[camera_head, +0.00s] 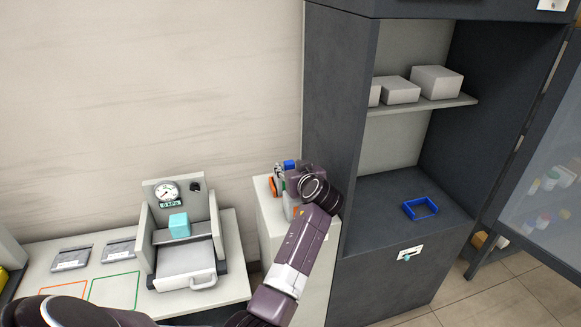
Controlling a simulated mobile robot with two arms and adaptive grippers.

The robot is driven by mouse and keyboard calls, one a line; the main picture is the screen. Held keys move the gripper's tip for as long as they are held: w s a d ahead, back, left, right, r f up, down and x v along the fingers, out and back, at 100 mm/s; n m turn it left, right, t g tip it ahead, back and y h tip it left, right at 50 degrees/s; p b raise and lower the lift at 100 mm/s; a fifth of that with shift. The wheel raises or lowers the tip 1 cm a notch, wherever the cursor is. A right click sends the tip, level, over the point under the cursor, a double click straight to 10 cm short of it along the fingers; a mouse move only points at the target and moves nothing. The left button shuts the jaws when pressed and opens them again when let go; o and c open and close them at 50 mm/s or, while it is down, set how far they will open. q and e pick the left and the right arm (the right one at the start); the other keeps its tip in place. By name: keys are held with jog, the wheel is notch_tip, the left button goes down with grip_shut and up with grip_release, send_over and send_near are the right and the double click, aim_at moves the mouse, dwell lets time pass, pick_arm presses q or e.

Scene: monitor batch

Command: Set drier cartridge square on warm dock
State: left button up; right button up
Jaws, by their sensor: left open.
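My left arm comes in from the lower left and bends up to the pale stand. My left gripper (280,184) is open over the top of this stand, among small blue, orange and green parts; my wrist hides much of this spot. I cannot tell whether the gripper touches anything there. A teal block (179,226) sits in a grey device with a gauge on the left bench. A blue square frame (420,208) lies empty on the dark cabinet's lower deck. No label shows which thing is the drier cartridge or the warm dock.
The pale stand (265,222) stands between the bench (236,276) and the dark cabinet (333,105). Grey boxes (436,81) sit on the cabinet shelf. An open glass door (545,165) is at right. Two flat grey plates and orange and green outlines mark the bench.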

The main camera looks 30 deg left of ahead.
pick_arm(q)
jog(key=v, duration=0.7)
jog(key=shift+d, duration=0.1)
jog(key=shift+s+d+r, duration=0.1)
jog(key=shift+s+d, duration=0.15)
